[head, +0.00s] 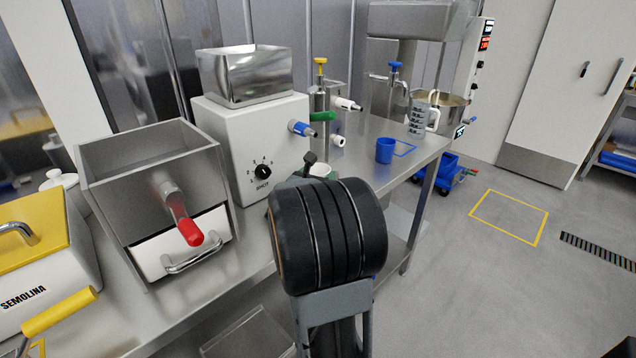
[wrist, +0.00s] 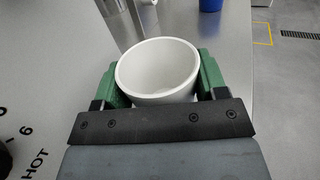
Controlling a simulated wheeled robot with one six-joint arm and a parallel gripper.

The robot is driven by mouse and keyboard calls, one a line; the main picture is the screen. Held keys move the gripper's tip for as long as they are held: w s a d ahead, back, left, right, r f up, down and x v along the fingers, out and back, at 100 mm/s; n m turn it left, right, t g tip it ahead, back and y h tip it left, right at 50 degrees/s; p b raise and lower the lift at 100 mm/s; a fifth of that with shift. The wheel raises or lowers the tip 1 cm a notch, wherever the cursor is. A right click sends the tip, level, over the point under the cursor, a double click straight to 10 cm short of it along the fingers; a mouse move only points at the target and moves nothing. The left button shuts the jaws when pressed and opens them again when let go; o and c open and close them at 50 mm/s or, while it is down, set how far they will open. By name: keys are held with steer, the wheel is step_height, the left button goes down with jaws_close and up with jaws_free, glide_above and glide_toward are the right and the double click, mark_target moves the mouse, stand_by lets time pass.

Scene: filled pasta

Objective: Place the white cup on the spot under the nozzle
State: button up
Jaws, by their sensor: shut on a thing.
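The white cup (wrist: 157,68) is upright and empty between the green fingers of my gripper (wrist: 160,78), which is shut on it. In the head view a little of the white cup (head: 322,170) shows beside my gripper (head: 308,175), over the steel counter; my dark wrist hides the rest. Behind it stands a steel dispenser (head: 319,100) with a yellow knob and a white-tipped nozzle (head: 347,104). A steel tap with a blue knob (head: 395,67) stands farther back. I cannot tell which spot is under which nozzle.
A steel hopper with a red handle (head: 190,232) is nearer. A blue cup (head: 384,151) and a grey jug (head: 419,117) stand farther right. The counter's right edge is close by.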

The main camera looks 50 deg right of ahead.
steer(key=shift+a+f, duration=0.1)
steer(key=shift+f, duration=0.6)
steer(key=shift+f, duration=0.1)
steer(key=shift+f+b, duration=0.15)
steer(key=shift+b, duration=0.15)
steer(key=o, duration=1)
steer(key=shift+r, duration=0.2)
steer(key=shift+a+r+p, duration=0.1)
steer(key=shift+r+p, duration=0.05)
steer(key=shift+p, duration=0.2)
steer(key=v, duration=1.2)
steer(key=shift+s, duration=0.1)
